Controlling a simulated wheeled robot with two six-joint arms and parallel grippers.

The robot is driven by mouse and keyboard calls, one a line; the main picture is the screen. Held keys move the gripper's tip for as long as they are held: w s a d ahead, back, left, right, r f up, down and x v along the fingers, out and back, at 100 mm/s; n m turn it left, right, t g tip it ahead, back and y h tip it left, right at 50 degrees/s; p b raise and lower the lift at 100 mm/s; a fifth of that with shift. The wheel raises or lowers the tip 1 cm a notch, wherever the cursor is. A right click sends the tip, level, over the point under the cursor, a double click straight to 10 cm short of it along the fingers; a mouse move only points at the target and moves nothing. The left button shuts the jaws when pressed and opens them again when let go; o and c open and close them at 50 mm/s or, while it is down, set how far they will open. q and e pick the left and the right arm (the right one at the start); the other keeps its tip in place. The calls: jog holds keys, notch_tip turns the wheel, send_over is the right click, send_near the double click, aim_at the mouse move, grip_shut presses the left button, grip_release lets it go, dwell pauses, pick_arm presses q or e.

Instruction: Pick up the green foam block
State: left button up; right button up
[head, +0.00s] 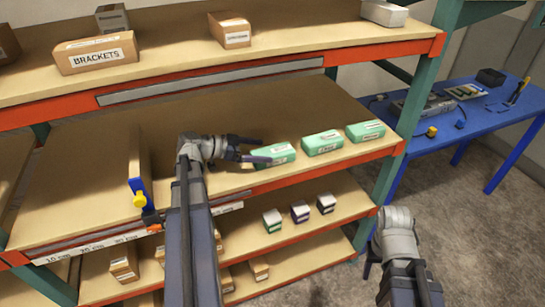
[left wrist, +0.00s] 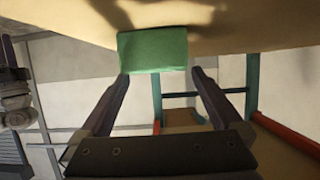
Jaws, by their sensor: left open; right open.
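I cannot read which is the foam block. My left gripper (head: 263,150) is open at the left end of the left green block. In the left wrist view, the plain green end of a block (left wrist: 152,50) lies just ahead of my left gripper (left wrist: 159,76), between the fingertips' lines; I cannot tell whether they touch it. My right arm shows at the lower right, its fingers not visible.
The upper shelf board (head: 180,55) hangs above, carrying a brackets box (head: 96,54) and other boxes. A yellow and blue item (head: 138,192) stands at the shelf's front left. Small boxes (head: 300,211) sit below. A blue table (head: 470,120) is at right.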

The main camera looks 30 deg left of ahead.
aim_at(273, 151)
pick_arm(q)
jog(key=b+x, duration=0.1)
jog(key=x, duration=0.4)
jog(key=shift+s+d+r, duration=0.1)
jog(key=c, duration=1.1)
jog(key=shift+r, duration=0.15)
notch_tip(273, 151, up, 10)
jog(key=p, duration=0.9)
jog(key=shift+p, duration=0.35)
